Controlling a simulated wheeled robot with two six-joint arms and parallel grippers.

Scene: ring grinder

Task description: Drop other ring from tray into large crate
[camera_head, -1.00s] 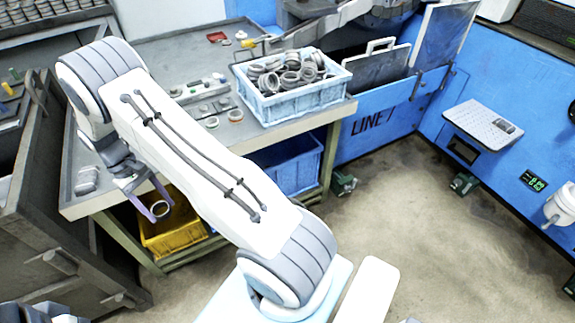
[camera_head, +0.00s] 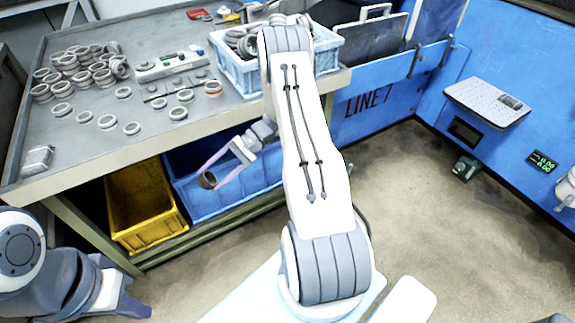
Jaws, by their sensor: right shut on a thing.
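A ring (camera_head: 207,181) is between the fingertips of my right gripper (camera_head: 212,175). The gripper is shut on it, just in front of the table edge and in line of sight with the large blue crate (camera_head: 262,178) under the table. I cannot tell whether the ring is inside the crate's rim or in front of it. A smaller yellow crate (camera_head: 150,240) stands left of the blue one. A light blue tray (camera_head: 240,75) with several rings stands on the table, partly hidden by my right arm. My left gripper (camera_head: 135,300) is low at the left, its fingers partly hidden.
The grey table (camera_head: 60,165) carries a heap of rings (camera_head: 85,65), several loose rings (camera_head: 110,122) and a panel with buttons (camera_head: 170,65). Its front edge is above the crates. A blue wall with a small shelf (camera_head: 490,100) is at right.

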